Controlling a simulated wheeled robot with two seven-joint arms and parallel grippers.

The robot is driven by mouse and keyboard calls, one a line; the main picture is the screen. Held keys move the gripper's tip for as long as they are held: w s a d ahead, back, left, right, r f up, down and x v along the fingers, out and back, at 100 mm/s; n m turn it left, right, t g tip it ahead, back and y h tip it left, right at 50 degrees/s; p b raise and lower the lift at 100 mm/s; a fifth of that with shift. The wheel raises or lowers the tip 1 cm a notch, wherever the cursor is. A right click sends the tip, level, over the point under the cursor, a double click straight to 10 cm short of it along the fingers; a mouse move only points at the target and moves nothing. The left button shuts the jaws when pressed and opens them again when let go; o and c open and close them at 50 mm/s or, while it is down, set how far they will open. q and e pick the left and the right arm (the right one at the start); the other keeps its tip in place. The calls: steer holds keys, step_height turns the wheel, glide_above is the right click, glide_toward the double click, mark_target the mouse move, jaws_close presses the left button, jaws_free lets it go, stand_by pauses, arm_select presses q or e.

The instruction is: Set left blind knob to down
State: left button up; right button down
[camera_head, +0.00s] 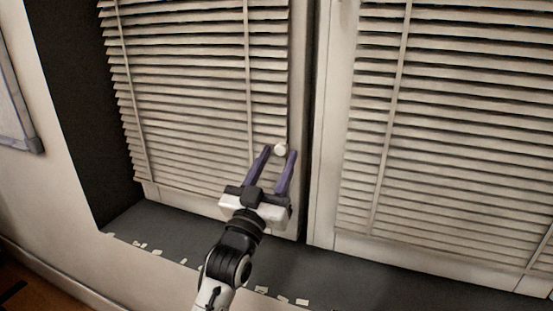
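The left blind (190,80) has cream slats in a frame and fills the upper left of the head view. Its knob (280,149) is a small round white piece near the right edge of the slats, low on the blind. My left gripper (280,151) reaches up from below with two purple fingers. The fingers are apart, and the knob shows between or just beyond their tips. I cannot tell whether either finger touches it. My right gripper is not in view.
A second slatted blind (450,130) stands to the right, past a dark gap between the frames. A dark sill (170,230) runs below, with several small pale scraps along its front edge. A framed board (15,110) hangs on the wall at far left.

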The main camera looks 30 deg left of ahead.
arm_select(q)
steer(key=shift+r, duration=0.15)
step_height(320, 180, up, 10)
steer(key=p, duration=0.2)
steer(key=shift+p, duration=0.4)
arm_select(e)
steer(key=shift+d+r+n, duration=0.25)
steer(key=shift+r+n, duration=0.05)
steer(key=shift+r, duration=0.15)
